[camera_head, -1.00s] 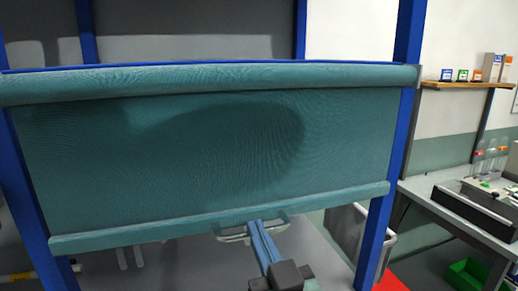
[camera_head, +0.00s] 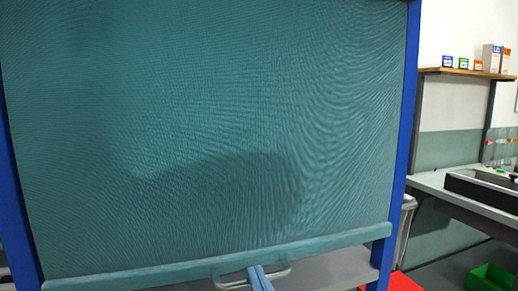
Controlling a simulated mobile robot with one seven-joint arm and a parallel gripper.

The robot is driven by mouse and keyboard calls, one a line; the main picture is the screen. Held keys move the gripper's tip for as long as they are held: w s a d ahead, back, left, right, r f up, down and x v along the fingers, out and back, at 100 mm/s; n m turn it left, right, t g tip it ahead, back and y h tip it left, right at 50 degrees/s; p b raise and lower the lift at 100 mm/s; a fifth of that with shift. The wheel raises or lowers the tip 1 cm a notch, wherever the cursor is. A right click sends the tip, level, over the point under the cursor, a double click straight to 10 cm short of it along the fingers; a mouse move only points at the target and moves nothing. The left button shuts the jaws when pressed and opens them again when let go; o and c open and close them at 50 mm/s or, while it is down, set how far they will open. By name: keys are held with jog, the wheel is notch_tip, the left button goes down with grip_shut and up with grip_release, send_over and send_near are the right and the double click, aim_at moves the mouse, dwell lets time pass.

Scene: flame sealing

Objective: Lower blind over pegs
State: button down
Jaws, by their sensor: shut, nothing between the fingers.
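The teal blind (camera_head: 210,120) hangs between two blue posts and fills most of the head view. Its bottom bar (camera_head: 150,274) runs across the lower part of the picture, a little higher at the right end. A grey pull handle (camera_head: 280,272) hangs from the middle of the bar. My gripper (camera_head: 258,270) is at the handle, its blue fingers closed together with nothing held between them. I cannot tell whether the fingers touch the handle. No pegs show; whatever is behind the blind is hidden.
The right blue post (camera_head: 408,120) stands beside the blind. To its right are a grey bench (camera_head: 460,195), a wooden shelf (camera_head: 465,73) with small boxes, a green bin (camera_head: 490,278) and a red floor patch (camera_head: 405,283). A grey bin (camera_head: 407,215) stands behind the post.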

notch_tip(320, 180, down, 10)
jog(key=b, duration=0.8)
jog(key=shift+f, duration=0.25)
notch_tip(320, 180, up, 5)
jog(key=p, duration=0.4)
jog(key=f+b+v, duration=0.1)
jog(key=v, duration=0.8)
jog(key=s+r+m+t+h+p, duration=0.1)
jog(key=r+p, duration=0.8)
jog(key=r, duration=1)
jog(key=s+a+r+m+t+h+p, duration=0.1)
jog(key=s+r+t+h+p, duration=0.2)
jog(key=r+p, duration=0.7)
jog(key=s+a+r+m+t+h+p, duration=0.1)
jog(key=r+t+p, duration=0.3)
jog(key=r, duration=2.6)
jog(key=s+h+p, duration=0.1)
jog(key=p, duration=0.5)
jog(key=shift+m+t, duration=0.3)
jog(key=shift+t, duration=0.1)
jog(key=shift+r, duration=0.1)
